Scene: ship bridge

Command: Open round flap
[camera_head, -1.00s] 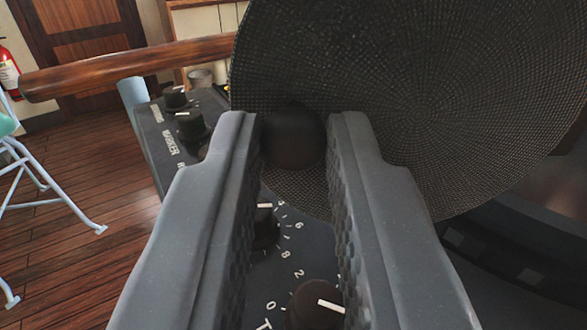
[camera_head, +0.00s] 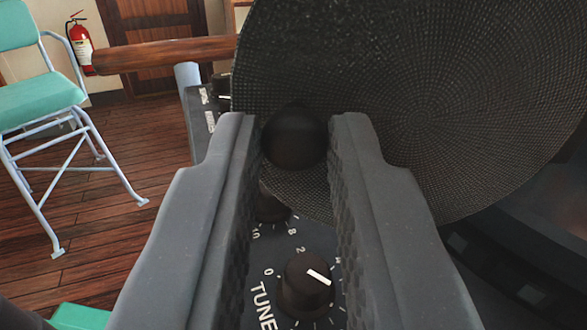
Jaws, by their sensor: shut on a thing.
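The round flap (camera_head: 420,110) is a large dark disc with a fine woven texture, filling the upper right of the view. It stands raised, with its face toward me. A dark round knob (camera_head: 295,138) sits at its left lower part. My gripper (camera_head: 296,140) is shut on this knob, with one grey finger on each side of it. The flap's top and right edges run out of view, and its hinge is not visible.
Below the fingers is a dark panel with a tuning dial (camera_head: 306,284) and white numbers. A wooden rail (camera_head: 165,53) crosses the upper left.

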